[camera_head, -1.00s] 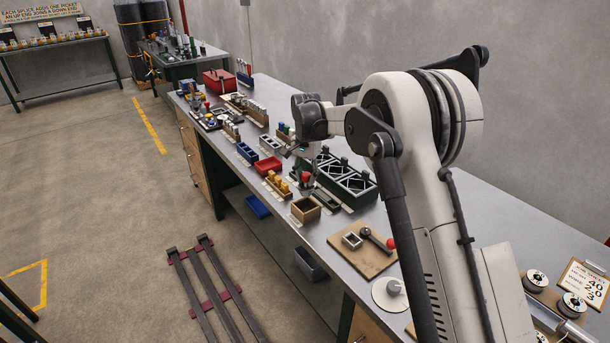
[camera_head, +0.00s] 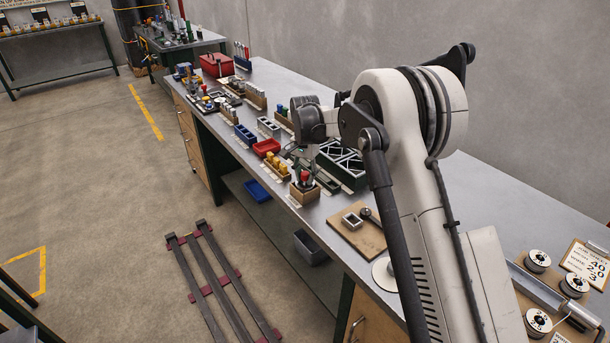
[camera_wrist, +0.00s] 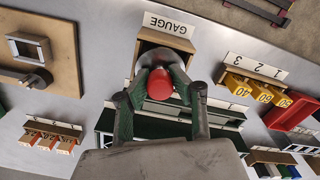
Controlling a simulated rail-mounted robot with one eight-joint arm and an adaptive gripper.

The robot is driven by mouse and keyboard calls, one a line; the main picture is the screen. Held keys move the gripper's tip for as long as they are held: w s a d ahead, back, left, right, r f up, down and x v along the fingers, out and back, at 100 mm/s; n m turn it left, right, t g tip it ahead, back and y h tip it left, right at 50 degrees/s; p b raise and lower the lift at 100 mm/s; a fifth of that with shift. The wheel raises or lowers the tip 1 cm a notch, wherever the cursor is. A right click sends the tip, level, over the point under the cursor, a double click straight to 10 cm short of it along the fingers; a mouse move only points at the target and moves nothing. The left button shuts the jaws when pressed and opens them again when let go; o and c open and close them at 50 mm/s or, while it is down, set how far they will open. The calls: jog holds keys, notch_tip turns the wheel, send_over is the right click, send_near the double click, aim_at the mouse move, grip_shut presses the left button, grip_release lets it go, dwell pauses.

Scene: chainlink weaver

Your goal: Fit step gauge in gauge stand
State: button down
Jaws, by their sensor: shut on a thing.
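The step gauge shows mainly as a red knob, in the wrist view (camera_wrist: 160,84) and in the head view (camera_head: 304,176). My gripper (camera_wrist: 160,70) is shut on it, its two green-and-grey fingers on either side of the knob. The gauge stand is a small wooden open box behind a white GAUGE label, in the wrist view (camera_wrist: 148,47) and in the head view (camera_head: 304,195). The gauge is over or at the stand's opening. The gauge's lower part is hidden, so I cannot tell whether any of it is inside.
Yellow numbered blocks (camera_wrist: 248,90) and a red tray (camera_wrist: 292,110) lie beside the stand. A wooden board (camera_wrist: 62,50) with a square metal frame (camera_wrist: 28,47) is on the other side. A dark green rack (camera_head: 340,162) stands behind. Bare bench shows between them.

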jog(key=c, duration=1.4)
grip_release()
jog(key=shift+c, duration=0.2)
jog(key=shift+r, duration=0.1)
notch_tip(320, 180, up, 12)
